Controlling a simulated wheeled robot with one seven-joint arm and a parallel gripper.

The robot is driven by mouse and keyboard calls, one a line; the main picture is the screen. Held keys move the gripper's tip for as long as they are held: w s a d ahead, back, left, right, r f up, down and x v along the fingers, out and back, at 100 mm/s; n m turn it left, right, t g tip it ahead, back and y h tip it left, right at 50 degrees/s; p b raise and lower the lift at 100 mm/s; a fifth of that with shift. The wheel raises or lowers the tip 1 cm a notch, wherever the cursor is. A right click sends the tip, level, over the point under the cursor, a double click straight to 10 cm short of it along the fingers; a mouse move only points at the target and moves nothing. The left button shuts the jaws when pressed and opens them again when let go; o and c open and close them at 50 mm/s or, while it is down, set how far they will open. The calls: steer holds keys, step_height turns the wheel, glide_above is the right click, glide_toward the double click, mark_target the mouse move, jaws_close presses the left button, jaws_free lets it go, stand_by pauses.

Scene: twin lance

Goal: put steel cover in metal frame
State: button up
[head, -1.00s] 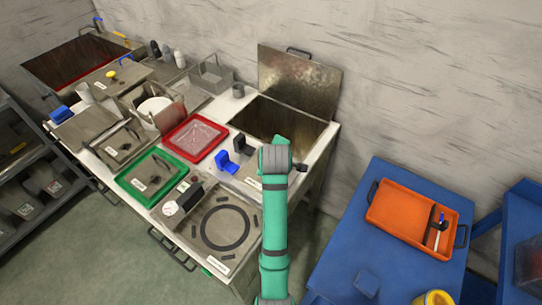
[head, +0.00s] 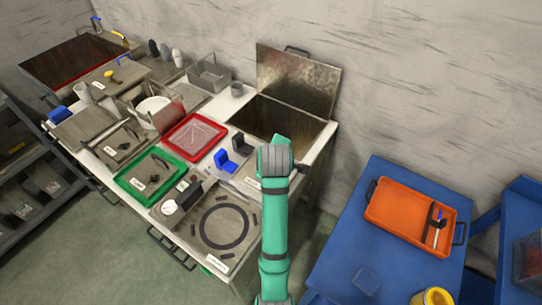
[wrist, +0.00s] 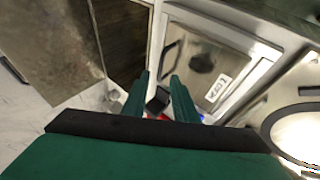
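In the wrist view my gripper (wrist: 160,90) has its two green fingers apart, with a small black block (wrist: 158,99) showing in the gap. I cannot tell how far the block is from the fingers. Just beyond the right finger lies a square steel panel in a raised metal border (wrist: 205,62), with a white label and dark marks. I cannot tell for certain whether this is the steel cover or the metal frame. In the head view my green arm hides the gripper and most of this panel; its label (head: 253,182) shows left of the arm.
A steel lid (head: 297,82) stands open behind a deep basin (head: 275,120). A shallow tray with a dark ring (head: 205,243), a green tray (head: 122,186), a red tray (head: 168,143) and a blue block (head: 224,161) crowd the bench. An orange tray (head: 400,205) lies on the blue table.

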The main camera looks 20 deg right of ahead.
steer(key=v, duration=0.7)
steer(key=shift+s, duration=0.15)
stand_by(0.3)
